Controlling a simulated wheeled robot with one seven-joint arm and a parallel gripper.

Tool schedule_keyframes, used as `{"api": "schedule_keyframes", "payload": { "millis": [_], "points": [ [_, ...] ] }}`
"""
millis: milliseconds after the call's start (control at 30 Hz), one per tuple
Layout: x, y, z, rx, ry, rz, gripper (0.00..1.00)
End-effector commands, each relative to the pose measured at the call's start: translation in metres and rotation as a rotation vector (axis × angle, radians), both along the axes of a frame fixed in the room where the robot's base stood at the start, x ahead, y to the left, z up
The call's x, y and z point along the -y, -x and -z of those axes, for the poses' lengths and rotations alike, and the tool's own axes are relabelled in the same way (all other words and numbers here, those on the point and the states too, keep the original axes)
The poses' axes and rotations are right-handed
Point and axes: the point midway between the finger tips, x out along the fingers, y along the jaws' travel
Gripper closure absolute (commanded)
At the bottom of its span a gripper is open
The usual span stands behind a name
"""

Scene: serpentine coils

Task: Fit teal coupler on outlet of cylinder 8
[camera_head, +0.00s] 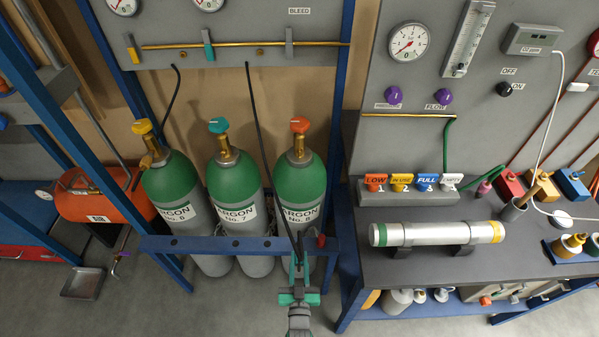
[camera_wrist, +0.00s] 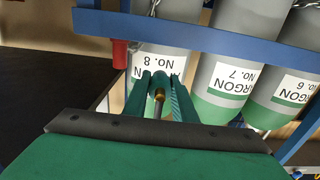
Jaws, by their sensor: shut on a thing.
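Cylinder 8 (camera_head: 300,185), green with a grey lower body, an orange knob (camera_head: 299,124) and brass valve, is the right one of three argon cylinders in the head view. Its No. 8 label also shows upside down in the wrist view (camera_wrist: 160,64). The outlet is not clearly visible.
Cylinders 7 (camera_head: 233,185) and 6 (camera_head: 172,185) stand to the left. A blue rack rail (camera_head: 200,245) crosses in front of all three. A bench (camera_head: 420,280) with a silver cylinder (camera_head: 435,233) lies to the right. Space above the rail before cylinder 8 holds only the hose.

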Motion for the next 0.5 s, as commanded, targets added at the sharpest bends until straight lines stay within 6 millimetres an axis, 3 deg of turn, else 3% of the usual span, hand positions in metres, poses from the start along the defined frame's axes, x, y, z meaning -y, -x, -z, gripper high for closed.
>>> {"api": "schedule_keyframes", "payload": {
  "millis": [167, 300, 500],
  "points": [
    [-0.004, -0.043, -0.060, 0.013, -0.005, -0.006, 1.00],
    [-0.007, -0.076, -0.124, 0.014, -0.006, -0.011, 1.00],
    [-0.005, -0.102, -0.215, 0.013, -0.004, -0.009, 1.00]
  ]
}}
